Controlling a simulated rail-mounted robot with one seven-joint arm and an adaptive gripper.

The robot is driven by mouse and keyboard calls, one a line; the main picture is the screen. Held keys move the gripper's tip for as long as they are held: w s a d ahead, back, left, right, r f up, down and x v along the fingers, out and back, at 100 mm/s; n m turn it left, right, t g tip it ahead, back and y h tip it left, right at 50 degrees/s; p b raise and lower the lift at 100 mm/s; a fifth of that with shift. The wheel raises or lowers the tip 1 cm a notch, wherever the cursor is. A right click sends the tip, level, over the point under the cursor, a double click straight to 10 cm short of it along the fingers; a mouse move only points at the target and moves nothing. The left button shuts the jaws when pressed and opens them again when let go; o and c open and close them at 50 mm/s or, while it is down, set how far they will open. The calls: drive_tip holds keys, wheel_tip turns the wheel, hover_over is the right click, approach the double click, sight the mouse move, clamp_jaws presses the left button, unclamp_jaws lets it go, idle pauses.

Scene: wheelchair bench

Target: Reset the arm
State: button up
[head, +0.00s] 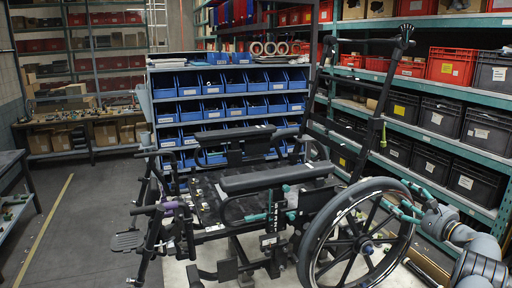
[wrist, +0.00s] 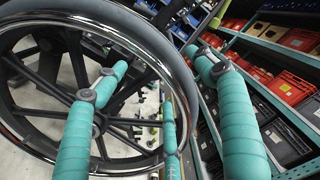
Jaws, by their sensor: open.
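My gripper (head: 399,198) is at the lower right in the head view, beside the right edge of the large wheelchair wheel (head: 312,243). Its teal fingers also show in the wrist view (wrist: 160,78), spread wide apart with nothing held between them. In the wrist view the wheel's rim and black spokes (wrist: 78,62) lie behind the left finger. I cannot tell whether any finger touches the wheel. The wheelchair (head: 275,180) stands in the middle of the head view, with a black armrest and a tall black frame post at its right.
A shelf rack (head: 488,92) with red and dark crates runs along the right, close behind my arm. A rack of blue bins (head: 213,105) stands behind the wheelchair. A workbench (head: 10,160) is at the left edge. Floor (head: 75,225) is clear at the left.

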sight(385, 194)
drive_tip(key=p+x, duration=0.3)
drive_tip(key=shift+w+a+r+p, duration=0.15)
drive_tip(key=shift+w+p, duration=0.15)
drive_tip(key=shift+p, duration=0.25)
drive_tip(key=shift+a+f+b, duration=0.2)
drive_tip(key=shift+a+b, duration=0.25)
drive_tip(key=shift+b, duration=0.15)
drive_tip(key=shift+s+a+n+b, duration=0.1)
drive_tip(key=shift+a+n+b, duration=0.4)
drive_tip(key=shift+a, duration=0.3)
drive_tip(key=shift+s+a+b, duration=0.25)
drive_tip(key=shift+b, duration=0.05)
drive_tip(key=s+a+n+b, duration=0.1)
drive_tip(key=a+b, duration=0.1)
drive_tip(key=b, duration=0.1)
drive_tip(key=s+a+n+b, duration=0.1)
drive_tip(key=a+b, duration=0.1)
drive_tip(key=b, duration=0.1)
drive_tip(key=s+a+n+b, duration=0.1)
drive_tip(key=a+n+b, duration=0.1)
drive_tip(key=a+b, duration=0.1)
drive_tip(key=shift+f, duration=0.3)
drive_tip(key=v, duration=0.3)
drive_tip(key=p+v, duration=0.1)
drive_tip(key=shift+s+d+r, duration=0.25)
drive_tip(key=shift+r, duration=0.05)
drive_tip(key=shift+s+d+f+b, duration=0.1)
drive_tip(key=shift+s+b, duration=0.35)
drive_tip(key=shift+b, duration=0.2)
drive_tip(key=shift+s+d, duration=0.1)
